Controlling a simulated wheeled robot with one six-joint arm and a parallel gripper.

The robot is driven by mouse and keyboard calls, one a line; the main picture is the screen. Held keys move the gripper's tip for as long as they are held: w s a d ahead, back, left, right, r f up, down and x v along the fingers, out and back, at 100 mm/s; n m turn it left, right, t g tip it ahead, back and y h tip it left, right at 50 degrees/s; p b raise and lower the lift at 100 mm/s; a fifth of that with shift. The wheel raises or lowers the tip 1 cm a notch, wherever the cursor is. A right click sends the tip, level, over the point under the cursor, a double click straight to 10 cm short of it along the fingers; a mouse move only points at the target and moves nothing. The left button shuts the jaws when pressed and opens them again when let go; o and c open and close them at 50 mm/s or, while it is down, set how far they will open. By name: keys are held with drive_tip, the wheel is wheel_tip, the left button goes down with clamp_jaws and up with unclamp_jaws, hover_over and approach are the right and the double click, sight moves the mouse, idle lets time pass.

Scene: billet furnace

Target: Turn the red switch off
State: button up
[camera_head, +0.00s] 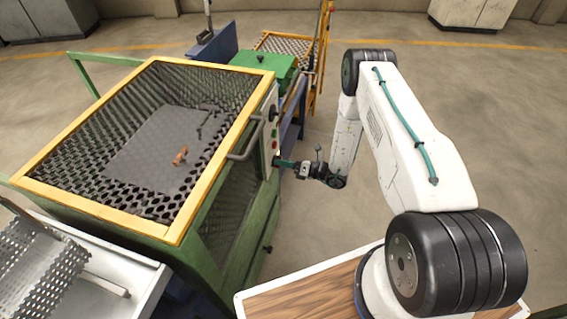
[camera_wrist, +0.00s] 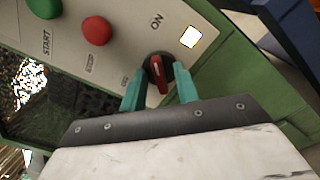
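The red switch (camera_wrist: 158,74) is a red bar handle on a round black dial. It sits on a pale control panel (camera_wrist: 125,45), between an "ON" label above it and a smaller, blurred label to its left. The bar stands nearly upright in the wrist view, its upper end toward "ON". My gripper (camera_wrist: 159,76) has its two teal fingers apart, one on each side of the dial, with a gap to the red bar. Whether the fingertips touch the dial is unclear. In the head view my gripper (camera_head: 280,163) is at the lower part of the panel (camera_head: 270,125), hiding the switch.
A red button (camera_wrist: 96,31) and a green button (camera_wrist: 44,7) sit left of the switch. A white square (camera_wrist: 190,37) is to its right. The panel is on a green machine with a yellow-rimmed mesh basket (camera_head: 97,219); a bar handle (camera_head: 248,145) sticks out nearby. Floor right is clear.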

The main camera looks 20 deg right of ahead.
clamp_jaws()
drive_tip(key=shift+n, duration=0.4)
drive_tip(key=n, duration=1.6)
drive_tip(key=shift+s+n, duration=0.15)
drive_tip(key=shift+n, duration=0.55)
drive_tip(key=shift+o, duration=1)
unclamp_jaws()
